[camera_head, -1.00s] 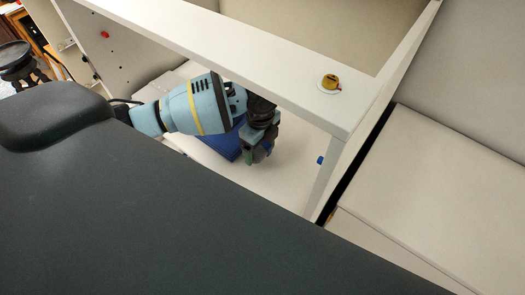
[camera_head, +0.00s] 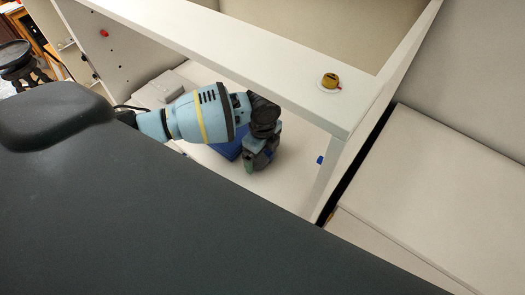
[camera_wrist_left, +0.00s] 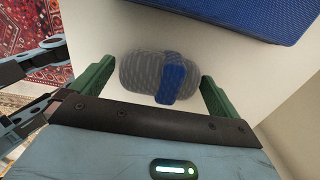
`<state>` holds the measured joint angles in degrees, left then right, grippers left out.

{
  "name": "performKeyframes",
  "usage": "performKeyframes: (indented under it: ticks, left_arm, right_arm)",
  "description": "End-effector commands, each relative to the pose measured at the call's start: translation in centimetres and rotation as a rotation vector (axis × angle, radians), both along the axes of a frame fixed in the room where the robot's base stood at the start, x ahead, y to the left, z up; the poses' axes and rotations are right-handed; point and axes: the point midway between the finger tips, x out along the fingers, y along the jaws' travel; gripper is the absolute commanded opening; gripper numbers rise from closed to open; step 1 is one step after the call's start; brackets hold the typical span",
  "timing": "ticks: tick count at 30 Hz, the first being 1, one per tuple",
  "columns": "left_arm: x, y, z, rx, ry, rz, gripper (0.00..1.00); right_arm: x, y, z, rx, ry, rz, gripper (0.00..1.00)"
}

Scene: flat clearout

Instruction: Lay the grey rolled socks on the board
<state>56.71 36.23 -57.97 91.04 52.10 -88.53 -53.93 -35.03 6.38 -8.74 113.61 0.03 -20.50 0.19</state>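The grey rolled socks (camera_wrist_left: 143,72), with a blue band around them, lie on a white surface in the left wrist view. My left gripper (camera_wrist_left: 158,70) is open, with one green finger on each side of the socks and a visible gap on both sides. In the head view my left gripper (camera_head: 255,164) points down inside the white furniture, and the socks cannot be made out there. A flat blue piece (camera_wrist_left: 236,14), which may be the board, lies just beyond the socks; it also shows partly behind the gripper in the head view (camera_head: 228,150). My right gripper is not in view.
A white top rail (camera_head: 240,50) runs above my left arm. A small yellow-brown object (camera_head: 330,82) sits on its right corner. A white post (camera_head: 323,178) stands right of the gripper. Grey blocks (camera_head: 160,88) lie at the back left of the white surface.

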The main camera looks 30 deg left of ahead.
Motion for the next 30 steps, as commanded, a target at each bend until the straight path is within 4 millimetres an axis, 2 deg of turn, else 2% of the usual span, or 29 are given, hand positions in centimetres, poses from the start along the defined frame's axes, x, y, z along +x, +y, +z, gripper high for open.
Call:
performKeyframes:
  ticks: [4, 7, 15, 21, 25, 30]
  left_arm:
    - [0.0, 0.0, 0.6, 0.000, -0.002, 0.000, 1.00]
    - [0.1, 0.0, 1.7, -0.001, -0.004, 0.000, 1.00]
    - [0.1, 0.0, 7.2, 0.000, -0.006, 0.000, 1.00]
    - [0.1, 0.0, 10.5, -0.001, -0.004, -0.001, 1.00]
    - [0.0, 0.0, 11.7, 0.000, -0.001, 0.000, 1.00]
    - [0.0, 0.0, 12.3, 0.000, 0.000, 0.000, 1.00]
  right_arm:
    - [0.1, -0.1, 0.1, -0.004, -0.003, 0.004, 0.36]
    - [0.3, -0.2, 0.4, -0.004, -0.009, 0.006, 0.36]
    - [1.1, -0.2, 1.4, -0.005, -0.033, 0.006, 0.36]
    - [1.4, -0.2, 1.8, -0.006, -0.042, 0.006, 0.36]
    - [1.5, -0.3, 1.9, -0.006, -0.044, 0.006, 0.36]
    - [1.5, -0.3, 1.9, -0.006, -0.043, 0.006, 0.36]
